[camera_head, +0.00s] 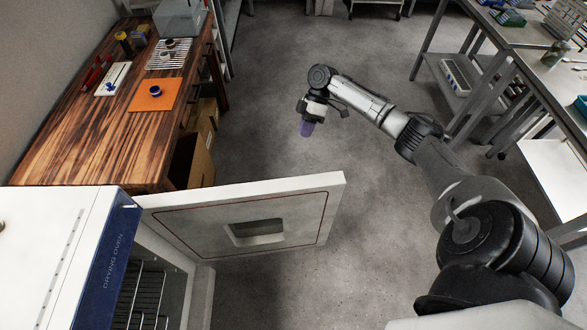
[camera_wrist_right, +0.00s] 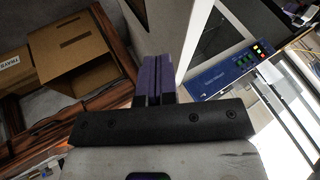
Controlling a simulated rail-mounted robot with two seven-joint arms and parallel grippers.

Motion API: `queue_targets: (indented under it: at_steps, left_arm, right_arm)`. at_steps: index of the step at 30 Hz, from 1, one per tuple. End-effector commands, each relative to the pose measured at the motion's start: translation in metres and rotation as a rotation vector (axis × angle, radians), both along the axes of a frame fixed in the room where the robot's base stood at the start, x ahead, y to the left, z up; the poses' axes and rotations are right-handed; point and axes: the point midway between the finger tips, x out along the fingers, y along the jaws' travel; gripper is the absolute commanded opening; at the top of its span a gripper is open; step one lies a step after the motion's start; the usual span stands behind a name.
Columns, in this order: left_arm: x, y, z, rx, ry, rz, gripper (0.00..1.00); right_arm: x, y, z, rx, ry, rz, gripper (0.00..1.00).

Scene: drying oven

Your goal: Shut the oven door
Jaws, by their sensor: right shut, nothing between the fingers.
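The drying oven (camera_head: 55,245) stands at the lower left in the head view, with a blue front strip and wire racks inside. Its white door (camera_head: 290,205) is swung wide open, reaching out to the right, with a small window in it. My right gripper (camera_head: 306,128) is beyond the door's free end, apart from it in the head view, pointing down. In the right wrist view its purple fingers (camera_wrist_right: 159,80) are together and empty. The door (camera_wrist_right: 197,35) and the oven's blue control panel (camera_wrist_right: 222,78) show beyond them. My left gripper is not in view.
A wooden bench (camera_head: 60,135) runs along the left wall, with an orange mat (camera_head: 155,95) on it. Cardboard boxes (camera_head: 200,150) sit below it. Metal tables (camera_head: 545,80) stand at the right. The grey floor between is clear.

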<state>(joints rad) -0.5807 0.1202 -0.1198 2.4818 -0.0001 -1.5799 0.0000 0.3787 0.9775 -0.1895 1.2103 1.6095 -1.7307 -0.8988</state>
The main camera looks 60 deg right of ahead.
Motion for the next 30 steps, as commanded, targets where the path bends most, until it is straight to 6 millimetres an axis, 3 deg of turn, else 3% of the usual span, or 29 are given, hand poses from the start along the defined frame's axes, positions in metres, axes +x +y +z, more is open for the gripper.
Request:
queue_targets:
  at_steps: [8, 22, 30]
  left_arm:
    - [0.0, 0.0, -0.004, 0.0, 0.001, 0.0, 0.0]
    - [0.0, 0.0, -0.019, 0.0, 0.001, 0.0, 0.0]
    - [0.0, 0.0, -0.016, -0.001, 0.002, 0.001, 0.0]
  right_arm:
    - [-0.001, 0.01, -0.015, 0.001, -0.039, 0.058, 0.0]
    - [-0.003, 0.063, -0.085, 0.001, -0.039, 0.057, 0.0]
    - [-0.023, 0.083, -0.081, -0.003, -0.039, 0.057, 0.0]
